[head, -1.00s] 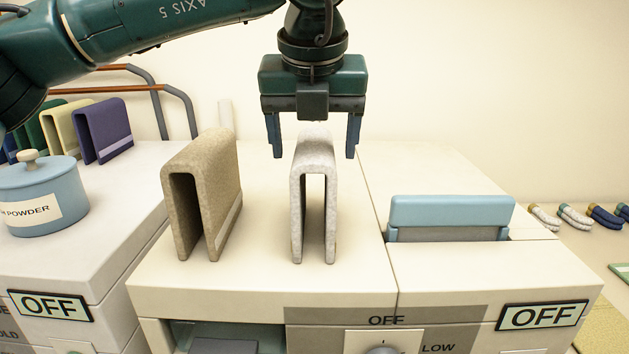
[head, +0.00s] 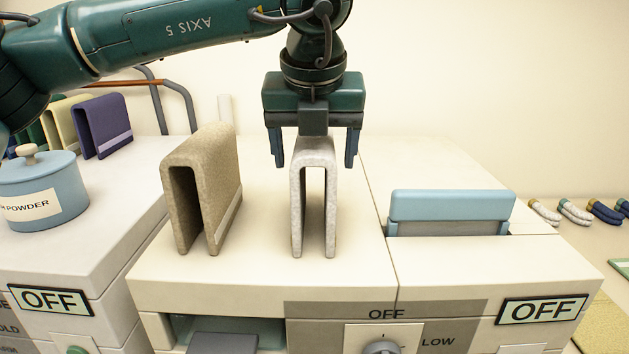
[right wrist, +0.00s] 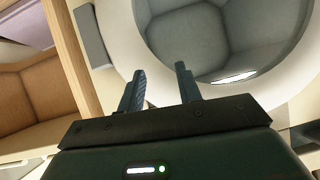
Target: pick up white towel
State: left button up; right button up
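The white towel (head: 314,160) stands folded like an arch on the cream machine top in the head view. A brown towel (head: 205,170) stands beside it on the left. My left gripper (head: 314,163) is open above the white towel, with one finger on each side of its upper part. Its fingers look apart from the towel; exact depth is hard to tell. My right gripper (right wrist: 158,85) shows in the right wrist view, with its fingers apart and nothing between them.
A blue powder jar (head: 48,198) stands on the left machine, with several folded towels (head: 101,125) behind it. A light-blue lid piece (head: 451,206) rises from the top at right. In the right wrist view, a round grey drum opening (right wrist: 222,40) lies ahead.

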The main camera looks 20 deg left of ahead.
pick_arm(q)
jog(key=shift+f, duration=0.1)
dwell(0.5)
jog(key=c, duration=1.2)
jog(key=shift+o, duration=0.2)
